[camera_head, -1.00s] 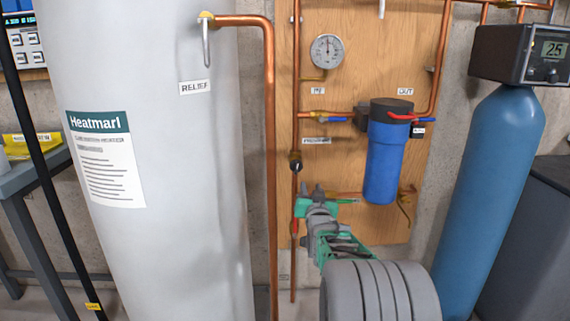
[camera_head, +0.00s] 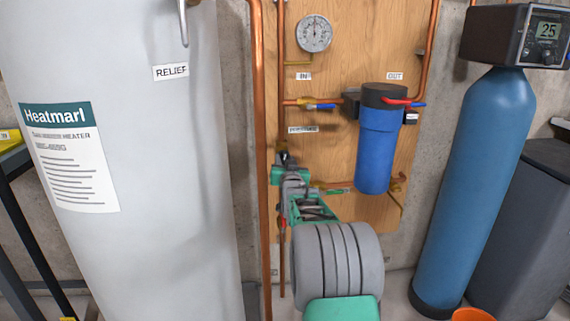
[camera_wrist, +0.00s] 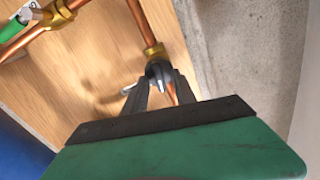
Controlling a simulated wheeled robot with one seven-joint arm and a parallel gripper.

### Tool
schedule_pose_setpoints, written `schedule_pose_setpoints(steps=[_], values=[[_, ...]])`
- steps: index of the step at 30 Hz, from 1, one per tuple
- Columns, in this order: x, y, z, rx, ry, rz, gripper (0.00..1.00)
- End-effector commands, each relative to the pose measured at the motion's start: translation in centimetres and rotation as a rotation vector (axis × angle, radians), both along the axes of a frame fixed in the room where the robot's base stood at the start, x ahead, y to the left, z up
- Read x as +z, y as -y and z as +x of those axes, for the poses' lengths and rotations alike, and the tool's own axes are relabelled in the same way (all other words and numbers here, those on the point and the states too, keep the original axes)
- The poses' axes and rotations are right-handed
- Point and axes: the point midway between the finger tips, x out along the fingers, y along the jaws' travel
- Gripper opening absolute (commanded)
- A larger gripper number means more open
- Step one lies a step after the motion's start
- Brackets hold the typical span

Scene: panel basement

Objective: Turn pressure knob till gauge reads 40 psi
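The round white pressure gauge (camera_head: 314,33) hangs on the wooden board in the head view. Its thin needle points roughly up, and its numbers are too small to read. The dark pressure knob (camera_wrist: 158,71) sits on the copper pipe below a brass fitting in the wrist view. My gripper (camera_head: 283,157) is at the knob and largely hides it in the head view. In the wrist view, the two dark fingers of my gripper (camera_wrist: 160,82) stand apart, one on each side of the knob. I cannot tell whether they touch it.
A white water heater (camera_head: 130,230) stands close on the left, with a vertical copper pipe (camera_head: 259,200) beside it. A blue filter housing (camera_head: 377,150) hangs just right of my gripper. A blue tank (camera_head: 470,190) stands further right, above an orange bucket (camera_head: 472,314).

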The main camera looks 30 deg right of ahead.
Motion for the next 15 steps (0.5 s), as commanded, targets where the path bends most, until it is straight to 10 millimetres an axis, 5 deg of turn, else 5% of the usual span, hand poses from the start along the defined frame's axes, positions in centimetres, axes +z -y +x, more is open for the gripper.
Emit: schedule_pose_setpoints(steps=[15], values=[[0.01,-0.02,-0.05,0.000,0.000,0.000,0.00]])
